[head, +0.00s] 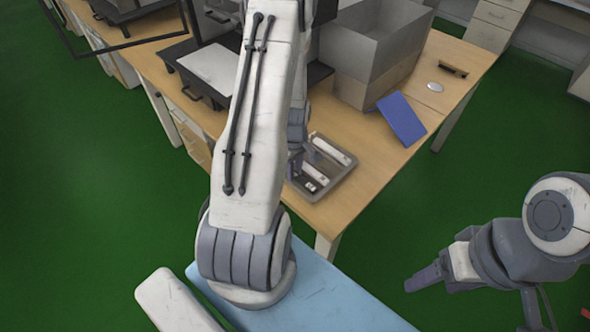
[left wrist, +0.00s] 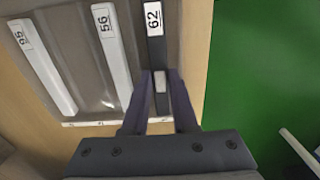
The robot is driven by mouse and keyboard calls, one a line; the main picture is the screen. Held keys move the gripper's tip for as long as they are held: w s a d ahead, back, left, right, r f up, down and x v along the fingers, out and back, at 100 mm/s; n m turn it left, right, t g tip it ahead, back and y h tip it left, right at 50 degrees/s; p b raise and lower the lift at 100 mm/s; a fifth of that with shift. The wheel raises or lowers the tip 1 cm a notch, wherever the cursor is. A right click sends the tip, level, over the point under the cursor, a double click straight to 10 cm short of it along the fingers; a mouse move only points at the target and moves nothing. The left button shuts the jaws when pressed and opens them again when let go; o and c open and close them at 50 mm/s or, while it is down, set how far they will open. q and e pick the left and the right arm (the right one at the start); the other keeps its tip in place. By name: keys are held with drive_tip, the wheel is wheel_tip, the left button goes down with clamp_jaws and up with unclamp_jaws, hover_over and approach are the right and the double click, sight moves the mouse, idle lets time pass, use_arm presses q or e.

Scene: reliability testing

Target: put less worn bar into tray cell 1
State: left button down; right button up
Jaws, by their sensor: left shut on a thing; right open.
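A grey tray (head: 347,176) lies near the table's front corner, and it fills much of the left wrist view (left wrist: 70,50). In that view, a white bar (left wrist: 48,72) at left has a label that seems to read 95. A second white bar (left wrist: 114,60) is labelled 56. A dark bar (left wrist: 155,45) labelled 62 is at the tray's right side. My left gripper (left wrist: 160,76) is shut on the dark bar's near part. In the head view, my left gripper (head: 295,163) is partly hidden by my arm. My right gripper (head: 424,279) is open and empty, away from the table.
A blue flat object (head: 401,119) lies right of the tray. A large grey open box (head: 372,60) stands behind it. A black case with a light sheet (head: 213,70) is at left. Bare tabletop (head: 385,165) lies right of the tray.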

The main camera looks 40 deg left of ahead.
use_arm(q)
drive_tip(key=c, duration=0.7)
unclamp_jaws()
drive_tip(key=shift+r, duration=0.1)
drive_tip(key=shift+r+p, duration=0.35)
wheel_tip(320, 180, up, 12)
drive_tip(key=shift+r, duration=0.2)
drive_tip(key=s+d+r+m, duration=0.1)
drive_tip(key=d+r+m, duration=0.4)
drive_tip(key=d, duration=0.4)
drive_tip(key=s+d+r+m, duration=0.1)
drive_tip(key=d+r+m, duration=0.1)
drive_tip(key=d+m, duration=0.6)
drive_tip(key=s+d+r+m, duration=0.2)
drive_tip(key=s+d+m, duration=0.3)
drive_tip(key=s+d, duration=0.2)
drive_tip(key=s+d+r+m+h, duration=0.1)
drive_tip(key=s+d+r+m, duration=0.1)
drive_tip(key=s+d+m, duration=0.4)
drive_tip(key=shift+s+d+r+m, duration=0.3)
drive_tip(key=shift+s+d, duration=0.2)
drive_tip(key=shift+s, duration=0.15)
